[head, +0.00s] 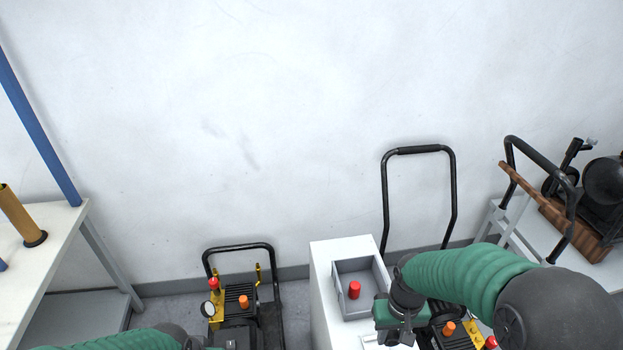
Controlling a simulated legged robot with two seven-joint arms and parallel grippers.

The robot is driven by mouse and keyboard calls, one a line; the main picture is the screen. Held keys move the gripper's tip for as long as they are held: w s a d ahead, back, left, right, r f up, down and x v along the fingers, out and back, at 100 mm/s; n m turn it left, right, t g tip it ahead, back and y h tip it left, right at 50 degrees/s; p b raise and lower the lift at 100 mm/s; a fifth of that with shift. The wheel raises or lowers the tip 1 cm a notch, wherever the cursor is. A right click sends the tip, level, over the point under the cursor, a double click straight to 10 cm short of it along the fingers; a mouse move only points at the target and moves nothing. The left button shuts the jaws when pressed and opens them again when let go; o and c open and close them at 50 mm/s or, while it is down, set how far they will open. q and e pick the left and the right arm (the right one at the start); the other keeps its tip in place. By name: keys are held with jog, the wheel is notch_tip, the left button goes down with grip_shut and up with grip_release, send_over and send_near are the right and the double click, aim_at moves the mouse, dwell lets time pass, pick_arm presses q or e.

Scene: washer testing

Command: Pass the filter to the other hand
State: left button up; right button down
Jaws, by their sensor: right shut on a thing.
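My right gripper (400,337) is shut at the front right of a grey bin, above the right side of a white stand. What it holds is hidden under the hand, likely the filter; I cannot make out its shape. A red cylinder (355,290) stands inside the grey bin (343,305), left of my right gripper and apart from it. My left arm shows only as a green sleeve and dark wrist at the bottom left edge; its fingers are out of view.
The bin sits on the white stand (323,275). A yellow and black machine (240,300) stands on the floor to its left, and another (455,338) is partly behind my right arm. A table (50,225) with a yellow-brown cylinder (18,213) is far left.

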pick_arm(q)
jog(key=shift+a, duration=0.1)
jog(key=shift+o, duration=0.6)
jog(key=w+d+r+n+g+h, duration=0.3)
jog(key=w+d+n+g+h, duration=0.15)
jog(key=w, duration=0.55)
jog(key=w+d+r+n+g+h, duration=0.35)
jog(key=w+d+h, duration=0.2)
jog(key=w, duration=0.55)
jog(key=x, duration=1.2)
jog(key=shift+s+m+y, duration=0.3)
pick_arm(e)
jog(key=w+a+r+n, duration=0.1)
jog(key=a+n, duration=0.3)
jog(key=a, duration=0.4)
jog(key=w+a+r+n, duration=0.2)
jog(key=a+n, duration=0.2)
jog(key=a, duration=0.5)
jog(key=shift+w+r+n, duration=0.2)
jog(key=shift+w+n, duration=0.05)
jog(key=shift+n, duration=0.15)
